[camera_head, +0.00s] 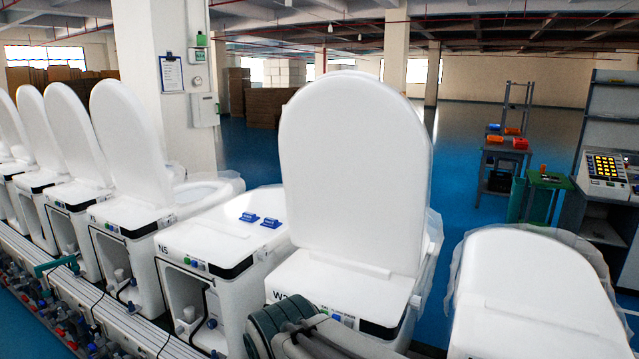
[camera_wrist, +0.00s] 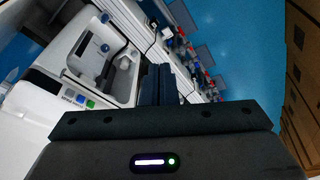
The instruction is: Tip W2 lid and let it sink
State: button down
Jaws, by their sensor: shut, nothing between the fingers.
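The W2 toilet's white lid (camera_head: 355,175) stands upright, leaning slightly back, in the middle of the head view. Its white body (camera_head: 340,285) is below, with a dark label strip at the front; the label is partly hidden behind my arm. My gripper (camera_wrist: 160,75) shows in the wrist view with its dark fingers together and nothing between them. They point at the line's lower front, beside a white toilet housing (camera_wrist: 50,85) with small coloured buttons, apart from any lid. The gripper's fingers cannot be made out in the head view.
To the left, unit N5 (camera_head: 210,245) carries blue parts on top, and several toilets beyond have raised lids. To the right, another toilet has its lid down (camera_head: 535,290). Pipes and fittings (camera_head: 50,310) run along the line's front. Blue floor lies open behind.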

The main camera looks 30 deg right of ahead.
jog(key=w+d+r+n+t+h+b, duration=0.1)
jog(key=w+d+r+h+b, duration=0.15)
jog(key=w+d, duration=0.3)
jog(key=w+d+r+n+h+b, duration=0.1)
jog(key=w+d+r+h, duration=0.25)
jog(key=d, duration=0.35)
jog(key=w+d+r+n+t+h+b, duration=0.25)
jog(key=w+r+h, duration=0.25)
jog(key=w+r, duration=0.3)
jog(key=w+d+r+n+t+h+b, duration=0.1)
jog(key=w+d+r+t+h, duration=0.3)
jog(key=w+r, duration=0.4)
jog(key=w+d+r+h+p, duration=0.1)
jog(key=w+d+r+p, duration=0.1)
jog(key=d, duration=0.5)
jog(key=shift+w+r+g+h+p, duration=0.4)
jog(key=shift+w+p, duration=0.2)
jog(key=shift+p, duration=0.8)
